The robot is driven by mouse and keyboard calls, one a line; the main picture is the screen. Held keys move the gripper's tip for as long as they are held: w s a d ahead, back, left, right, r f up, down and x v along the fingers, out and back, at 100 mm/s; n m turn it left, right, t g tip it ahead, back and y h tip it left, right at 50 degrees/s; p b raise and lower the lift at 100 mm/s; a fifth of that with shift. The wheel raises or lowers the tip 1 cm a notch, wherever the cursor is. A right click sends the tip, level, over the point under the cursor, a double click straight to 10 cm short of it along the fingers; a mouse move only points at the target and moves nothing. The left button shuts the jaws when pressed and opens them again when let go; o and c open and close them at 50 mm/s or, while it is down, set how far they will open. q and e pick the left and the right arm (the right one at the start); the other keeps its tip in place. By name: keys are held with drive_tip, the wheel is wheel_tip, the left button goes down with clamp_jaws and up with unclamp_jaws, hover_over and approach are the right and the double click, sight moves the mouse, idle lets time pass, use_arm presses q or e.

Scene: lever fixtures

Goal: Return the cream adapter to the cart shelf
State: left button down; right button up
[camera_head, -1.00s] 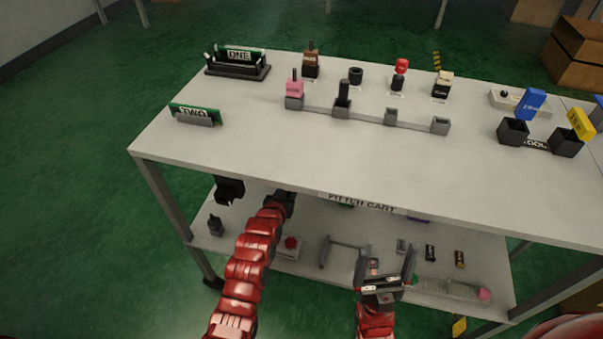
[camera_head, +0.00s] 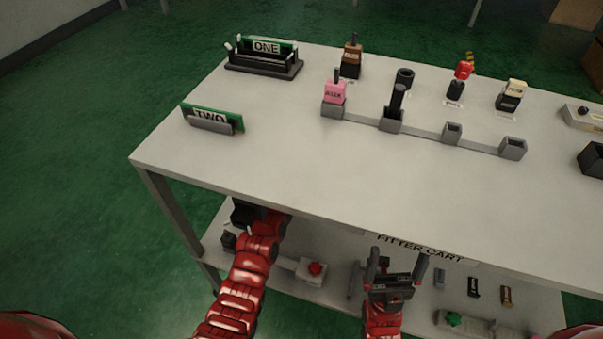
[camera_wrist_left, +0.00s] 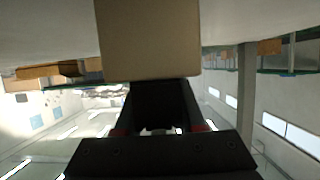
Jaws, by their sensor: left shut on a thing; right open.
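In the left wrist view a tan-cream block (camera_wrist_left: 150,45) sits at the tips of my left gripper (camera_wrist_left: 158,95), which is shut on it. Its plain face hides what lies behind it. In the head view my left arm reaches under the tabletop's front edge, and its fingers and the block cannot be made out. The cart's lower shelf (camera_head: 335,285) shows below the top. A cream-topped piece on a black base (camera_head: 512,93) stands at the back right of the tabletop. My right gripper (camera_head: 397,264) is open and empty in front of the cart, fingers up.
The tabletop (camera_head: 290,160) overhangs the shelf. It carries a pink piece (camera_head: 335,93), a brown piece (camera_head: 351,60) and grey sockets (camera_head: 452,132). A red-knobbed box (camera_head: 312,270) and several small blocks are on the shelf. The tabletop's front is clear.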

use_arm(q)
drive_tip(key=shift+r, duration=0.15)
drive_tip(key=shift+f, duration=0.2)
drive_tip(key=c, duration=0.5)
unclamp_jaws()
drive_tip(key=shift+r, duration=0.15)
drive_tip(key=shift+s+r, duration=0.1)
drive_tip(key=shift+s, duration=0.05)
drive_tip(key=p+v, duration=0.2)
drive_tip(key=v, duration=0.9)
drive_tip(key=shift+s+a+r+p, duration=0.1)
drive_tip(key=shift+s+r+p, duration=0.05)
drive_tip(key=shift+s+p, duration=0.2)
